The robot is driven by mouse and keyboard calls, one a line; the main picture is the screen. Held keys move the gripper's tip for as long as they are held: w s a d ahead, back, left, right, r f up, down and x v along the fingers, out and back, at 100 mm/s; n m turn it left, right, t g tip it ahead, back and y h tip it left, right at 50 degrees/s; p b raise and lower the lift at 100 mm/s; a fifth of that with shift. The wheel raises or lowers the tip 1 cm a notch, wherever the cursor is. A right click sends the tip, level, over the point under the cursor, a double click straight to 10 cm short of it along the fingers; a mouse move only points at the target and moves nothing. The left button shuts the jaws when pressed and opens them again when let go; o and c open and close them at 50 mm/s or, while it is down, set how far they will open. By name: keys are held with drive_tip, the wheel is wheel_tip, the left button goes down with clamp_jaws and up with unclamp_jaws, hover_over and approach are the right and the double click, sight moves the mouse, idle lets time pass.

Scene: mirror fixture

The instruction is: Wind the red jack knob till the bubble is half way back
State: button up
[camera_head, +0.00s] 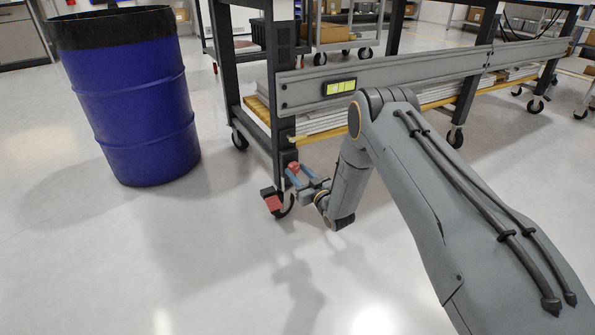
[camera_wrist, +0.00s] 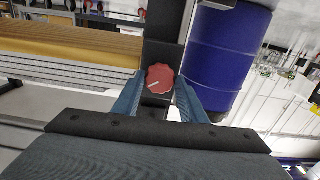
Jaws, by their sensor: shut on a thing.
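The red jack knob (camera_wrist: 160,77) sits low on the dark leg of the workbench, with a white pointer line on its face. It also shows small in the head view (camera_head: 293,168). My gripper (camera_wrist: 160,96) has its two blue fingers on either side of the knob and is shut on it; it also shows in the head view (camera_head: 299,174). The level vial (camera_head: 340,87) is a yellow-green window in a dark frame on the bench's grey rail (camera_head: 420,70). The bubble's exact place is too small to tell.
A blue drum (camera_head: 135,100) with a black rim stands left of the bench leg. A caster with a red pedal (camera_head: 272,201) is just below the knob. Stacked sheets (camera_head: 325,122) lie on the lower shelf. The floor in front is clear.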

drive_tip(key=m+p, duration=0.1)
drive_tip(key=m, duration=0.3)
drive_tip(key=shift+s+f+m, duration=0.1)
drive_tip(key=shift+m, duration=0.2)
drive_tip(key=m+p, duration=0.1)
drive_tip(key=m, duration=0.3)
idle(0.5)
drive_tip(key=o, duration=1.1)
drive_tip(key=shift+c, duration=0.2)
drive_tip(key=p+v, duration=0.3)
drive_tip(key=v, duration=0.4)
drive_tip(key=shift+s+d, duration=0.25)
drive_tip(key=shift+s, duration=0.1)
